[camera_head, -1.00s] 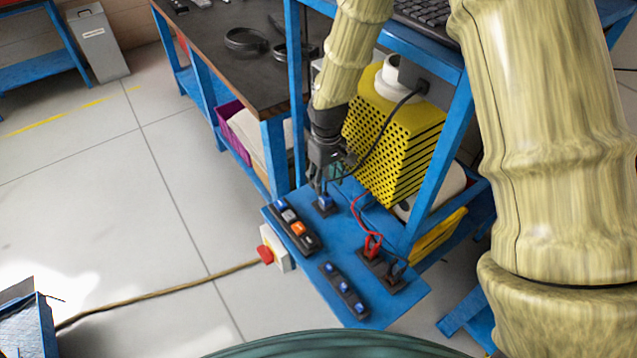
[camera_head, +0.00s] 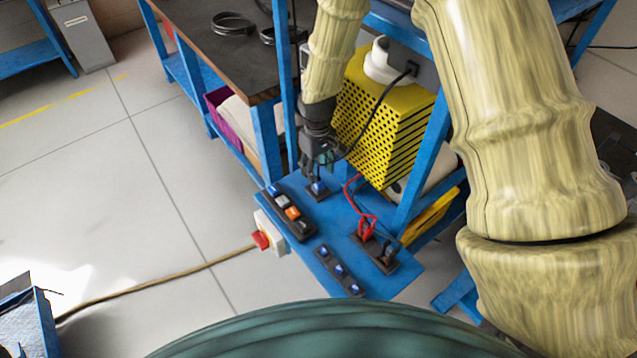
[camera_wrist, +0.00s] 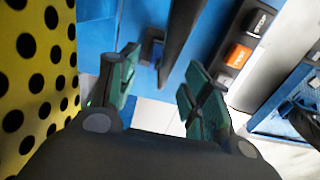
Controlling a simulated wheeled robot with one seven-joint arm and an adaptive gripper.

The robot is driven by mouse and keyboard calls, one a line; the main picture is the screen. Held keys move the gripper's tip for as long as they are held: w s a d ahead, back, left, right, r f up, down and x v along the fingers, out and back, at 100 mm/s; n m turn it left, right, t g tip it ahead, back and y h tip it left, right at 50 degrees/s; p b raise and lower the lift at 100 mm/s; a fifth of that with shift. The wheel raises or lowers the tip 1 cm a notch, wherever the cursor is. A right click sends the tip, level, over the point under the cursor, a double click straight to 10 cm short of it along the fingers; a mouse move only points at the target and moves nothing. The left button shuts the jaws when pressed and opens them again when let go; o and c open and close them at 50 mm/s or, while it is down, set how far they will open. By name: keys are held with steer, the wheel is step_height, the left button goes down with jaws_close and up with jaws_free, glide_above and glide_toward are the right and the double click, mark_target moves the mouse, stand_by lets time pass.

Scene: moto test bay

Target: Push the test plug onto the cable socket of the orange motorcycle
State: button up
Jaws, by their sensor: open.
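My gripper (camera_head: 312,168) is open, just above a small blue-topped piece in a black holder (camera_head: 317,191) on the blue panel. This may be the test plug, but I cannot tell for sure. In the wrist view the green-padded fingers (camera_wrist: 155,95) are spread, with a dark blue piece (camera_wrist: 152,48) beyond the left one. A long dark bar or cable (camera_wrist: 181,32) shows beyond the gap between the fingers. I cannot tell whether anything touches the fingers. I make out neither the orange motorcycle nor its cable socket.
The blue panel (camera_head: 335,212) carries a button row (camera_head: 287,211), a smaller blue-button row (camera_head: 340,271) and red leads (camera_head: 365,226). A red stop button (camera_head: 261,239) is at its left edge. A yellow perforated box (camera_head: 385,120) stands close right of my gripper.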

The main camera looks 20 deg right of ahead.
mark_target(318, 179)
steer(key=shift+s+f, duration=0.1)
steer(key=shift+s, duration=0.2)
steer(key=shift+w+a+f, duration=0.1)
steer(key=shift+w+f, duration=0.25)
steer(key=shift+w, duration=0.05)
steer(key=shift+s+r, duration=0.1)
steer(key=shift+s, duration=0.15)
steer(key=shift+w+f+p, duration=0.15)
steer(key=shift+f+p, duration=1.1)
steer(key=shift+f, duration=1.35)
steer(key=c, duration=1)
